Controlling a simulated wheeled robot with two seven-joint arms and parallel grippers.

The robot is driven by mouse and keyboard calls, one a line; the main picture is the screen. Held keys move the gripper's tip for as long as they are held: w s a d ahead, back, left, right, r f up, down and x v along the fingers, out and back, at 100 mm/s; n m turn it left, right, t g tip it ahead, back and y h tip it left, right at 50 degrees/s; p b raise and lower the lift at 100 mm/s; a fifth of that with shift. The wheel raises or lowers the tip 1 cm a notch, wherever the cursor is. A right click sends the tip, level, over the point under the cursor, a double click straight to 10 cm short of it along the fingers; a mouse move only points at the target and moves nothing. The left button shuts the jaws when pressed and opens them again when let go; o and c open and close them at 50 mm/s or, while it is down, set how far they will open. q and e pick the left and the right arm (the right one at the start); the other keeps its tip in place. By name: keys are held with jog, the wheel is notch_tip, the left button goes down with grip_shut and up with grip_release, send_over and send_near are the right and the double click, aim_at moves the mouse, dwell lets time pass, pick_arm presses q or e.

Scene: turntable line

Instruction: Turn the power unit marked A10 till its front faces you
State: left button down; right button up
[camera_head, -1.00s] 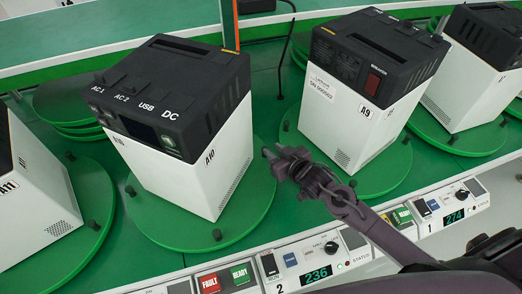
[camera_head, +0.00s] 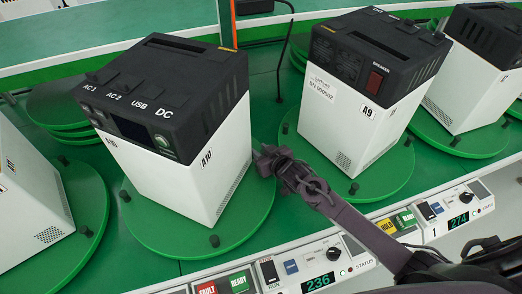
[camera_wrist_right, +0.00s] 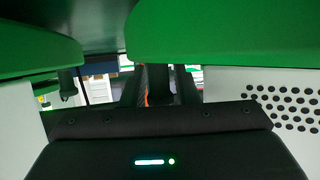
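The power unit A10 (camera_head: 205,175) is a white box with a black top, standing upright on a green turntable (camera_head: 150,228). Its panel with a small display and round socket (camera_head: 135,130) faces toward the lower left. Dark pegs stand at the turntable's rim, one at the near edge (camera_head: 214,240). My right gripper (camera_head: 265,158) is at the turntable's right rim, beside the unit. In the right wrist view its fingers (camera_wrist_right: 159,90) look apart, with a dark upright peg-like piece between them; contact cannot be told. My left gripper is not in view.
Unit A9 (camera_head: 345,130) stands on its own turntable (camera_head: 385,185) close to the right of my gripper. Another unit (camera_head: 30,200) is at left. Along the near edge runs a control strip with FAULT (camera_head: 206,288) and READY buttons and a display reading 236 (camera_head: 318,283).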

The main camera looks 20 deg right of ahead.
aim_at(254, 146)
grip_shut()
jog(key=shift+w+f+y+b, duration=0.1)
jog(key=shift+w+y+b, duration=0.2)
jog(key=shift+w+b, duration=0.25)
jog(key=w+n+y+b, duration=0.1)
jog(key=w+a+n+b, duration=0.1)
jog(key=w, duration=0.1)
jog(key=shift+w+f+g+y, duration=0.1)
jog(key=shift+g+y, duration=0.2)
jog(key=shift+y, duration=0.1)
jog(key=shift+w+a+b, duration=0.1)
jog(key=shift+w+b, duration=0.15)
jog(key=shift+b, duration=0.05)
jog(key=shift+n, duration=0.3)
jog(key=shift+s, duration=0.1)
grip_release()
